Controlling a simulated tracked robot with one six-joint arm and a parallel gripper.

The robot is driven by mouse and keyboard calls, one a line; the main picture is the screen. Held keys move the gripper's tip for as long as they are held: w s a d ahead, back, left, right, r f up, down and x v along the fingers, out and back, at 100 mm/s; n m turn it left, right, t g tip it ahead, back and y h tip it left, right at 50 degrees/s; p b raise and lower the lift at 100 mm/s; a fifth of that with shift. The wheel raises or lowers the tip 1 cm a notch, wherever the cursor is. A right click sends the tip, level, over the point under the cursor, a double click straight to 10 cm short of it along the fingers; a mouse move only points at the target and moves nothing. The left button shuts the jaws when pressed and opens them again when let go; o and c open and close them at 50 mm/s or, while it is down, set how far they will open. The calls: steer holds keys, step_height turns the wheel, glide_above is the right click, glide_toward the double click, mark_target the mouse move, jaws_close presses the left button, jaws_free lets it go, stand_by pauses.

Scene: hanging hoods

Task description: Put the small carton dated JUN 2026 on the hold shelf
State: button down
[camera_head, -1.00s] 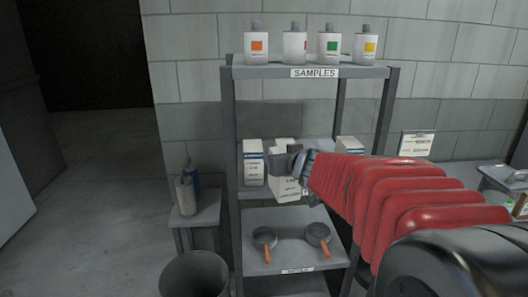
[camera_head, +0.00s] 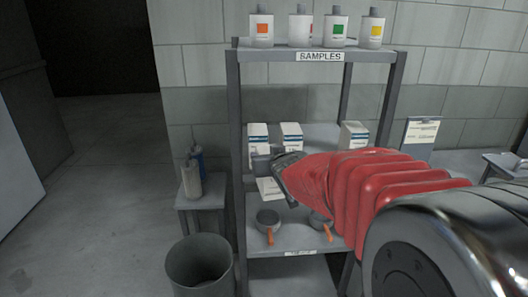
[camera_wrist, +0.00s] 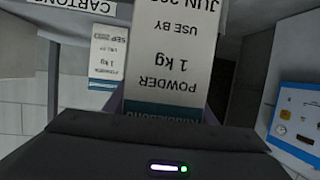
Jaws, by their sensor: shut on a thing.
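My gripper (camera_head: 268,165) is shut on a small white carton (camera_head: 270,188) with a dark teal band, in front of the rack's middle shelf. In the wrist view the held carton (camera_wrist: 170,55) fills the middle and appears upside down, reading "POWDER 1 kg USE BY JUN 20", with the rest of the year cut off. Behind it in the wrist view is another carton (camera_wrist: 108,55), dated SEP 2023. I cannot identify a hold shelf.
The metal rack (camera_head: 237,120) has several bottles on its top "SAMPLES" shelf and two pans (camera_head: 268,220) on a lower shelf. A small stand (camera_head: 200,204) with bottles and a bin (camera_head: 200,265) are at left. A blue panel (camera_wrist: 298,110) shows in the wrist view.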

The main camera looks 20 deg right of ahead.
steer(key=shift+a+f, duration=1.05)
steer(key=shift+a, duration=0.15)
steer(key=s+a+f+m+h, duration=0.1)
steer(key=s+a+f, duration=0.2)
steer(key=a+f, duration=0.2)
steer(key=s+a+f+h, duration=0.1)
steer(key=s+a+f, duration=0.3)
steer(key=f, duration=0.7)
steer(key=shift+s+a+f+m, duration=0.15)
steer(key=shift+s+a+m, duration=0.15)
steer(key=shift+a+m, duration=0.15)
steer(key=shift+a, duration=0.15)
